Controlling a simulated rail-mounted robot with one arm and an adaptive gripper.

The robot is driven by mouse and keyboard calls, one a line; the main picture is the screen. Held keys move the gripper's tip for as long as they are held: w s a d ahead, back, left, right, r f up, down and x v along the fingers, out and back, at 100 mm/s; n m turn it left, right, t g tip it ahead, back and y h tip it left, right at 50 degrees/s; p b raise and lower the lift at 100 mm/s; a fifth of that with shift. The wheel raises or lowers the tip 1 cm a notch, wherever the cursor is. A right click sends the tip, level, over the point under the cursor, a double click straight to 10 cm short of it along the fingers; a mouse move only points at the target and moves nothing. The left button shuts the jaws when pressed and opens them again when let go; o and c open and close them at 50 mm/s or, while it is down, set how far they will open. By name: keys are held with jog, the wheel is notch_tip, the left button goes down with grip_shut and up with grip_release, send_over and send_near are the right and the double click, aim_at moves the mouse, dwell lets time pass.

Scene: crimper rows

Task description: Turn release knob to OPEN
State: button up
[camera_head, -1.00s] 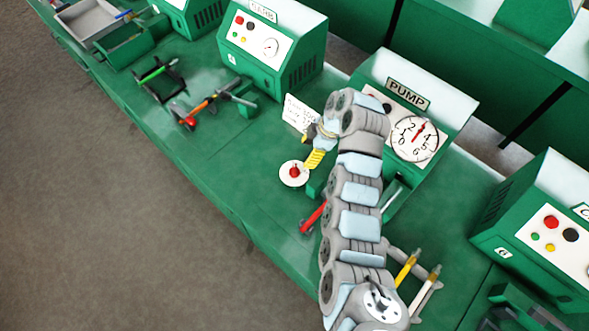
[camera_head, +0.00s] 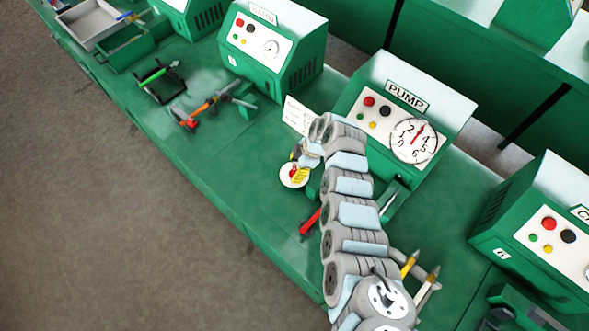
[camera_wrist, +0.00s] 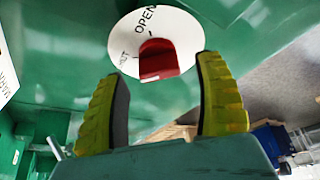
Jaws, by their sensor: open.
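The red release knob (camera_wrist: 160,60) sits on a white round dial (camera_wrist: 185,27) in the wrist view. The dial reads OPEN at its top and has a partly hidden word at its left. In the head view the dial (camera_head: 287,181) lies at the bench's front, partly covered by my gripper (camera_head: 297,168). My gripper (camera_wrist: 163,110) has yellow ribbed fingers, spread open to the left and right of the knob. They appear apart from it, with nothing between them. The exact distance to the knob is hard to tell.
The green PUMP box (camera_head: 405,90) with a round gauge (camera_head: 414,141) stands behind my arm. A white card (camera_head: 296,115) stands beside the gripper. A red-handled tool (camera_head: 311,221) lies close to my arm.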

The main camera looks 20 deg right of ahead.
jog(key=shift+a+f, duration=0.15)
jog(key=shift+f, duration=0.35)
jog(key=c, duration=1.2)
